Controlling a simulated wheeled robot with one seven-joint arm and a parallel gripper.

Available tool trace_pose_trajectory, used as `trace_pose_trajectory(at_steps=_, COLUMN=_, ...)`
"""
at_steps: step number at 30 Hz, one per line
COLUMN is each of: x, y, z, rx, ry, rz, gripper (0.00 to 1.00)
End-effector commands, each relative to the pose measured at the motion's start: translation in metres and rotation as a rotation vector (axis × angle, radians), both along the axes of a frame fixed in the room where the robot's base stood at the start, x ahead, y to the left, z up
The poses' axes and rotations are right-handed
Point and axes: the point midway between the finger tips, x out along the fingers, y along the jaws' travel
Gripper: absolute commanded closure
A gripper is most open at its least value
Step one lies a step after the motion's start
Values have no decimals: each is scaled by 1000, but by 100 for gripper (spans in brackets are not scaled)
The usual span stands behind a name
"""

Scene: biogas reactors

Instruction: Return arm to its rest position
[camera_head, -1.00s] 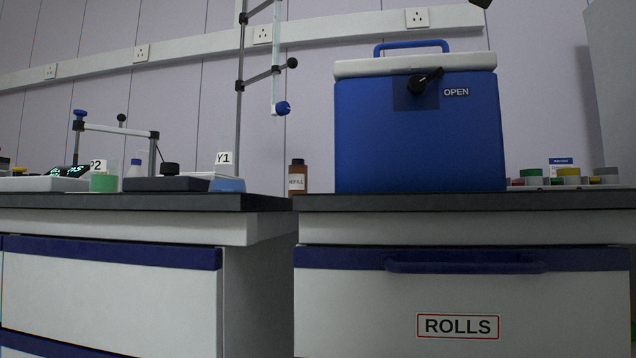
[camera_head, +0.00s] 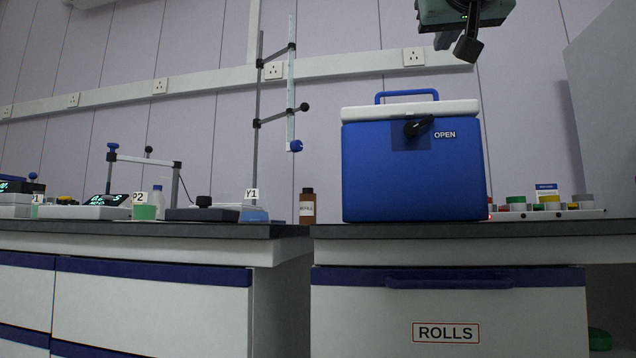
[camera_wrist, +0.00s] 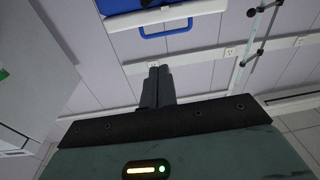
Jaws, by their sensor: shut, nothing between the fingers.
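My gripper (camera_head: 457,45) shows at the top of the head view, above and to the right of the blue cooler box, apart from it. In the wrist view my gripper's two dark fingers (camera_wrist: 158,72) are together, with nothing between them. The wrist view is upside down, with the cooler's white lid and blue handle at the top. Most of my arm is outside the head view.
A blue cooler box (camera_head: 415,178) with a white lid stands on the dark bench top above a drawer labelled ROLLS (camera_head: 445,332). A brown bottle (camera_head: 307,207) and a burette stand (camera_head: 257,130) are to its left. A button panel (camera_head: 545,208) is to its right.

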Motion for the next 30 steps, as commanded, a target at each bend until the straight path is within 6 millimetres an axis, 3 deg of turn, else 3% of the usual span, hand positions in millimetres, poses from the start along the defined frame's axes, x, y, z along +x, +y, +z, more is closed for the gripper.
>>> trace_pose_trajectory(at_steps=5, x=15, y=22, z=-31, rx=-48, ry=108, rz=45, gripper=100)
trace_pose_trajectory(at_steps=11, x=28, y=54, z=-91, rx=-124, ry=285, rz=124, gripper=100)
trace_pose_trajectory(at_steps=14, x=31, y=73, z=-136, rx=-174, ry=415, rz=180, gripper=100)
trace_pose_trajectory(at_steps=17, x=24, y=93, z=-196, rx=-235, ry=587, rz=255, gripper=100)
trace_pose_trajectory(at_steps=20, x=3, y=106, z=-264, rx=-294, ry=782, rz=335, gripper=100)
trace_pose_trajectory(at_steps=24, x=-48, y=109, z=-351, rx=-350, ry=1050, rz=440, gripper=100)
trace_pose_trajectory(at_steps=27, x=-90, y=102, z=-399, rx=-369, ry=1216, rz=499, gripper=100)
trace_pose_trajectory(at_steps=30, x=-130, y=90, z=-433, rx=-373, ry=1351, rz=538, gripper=100)
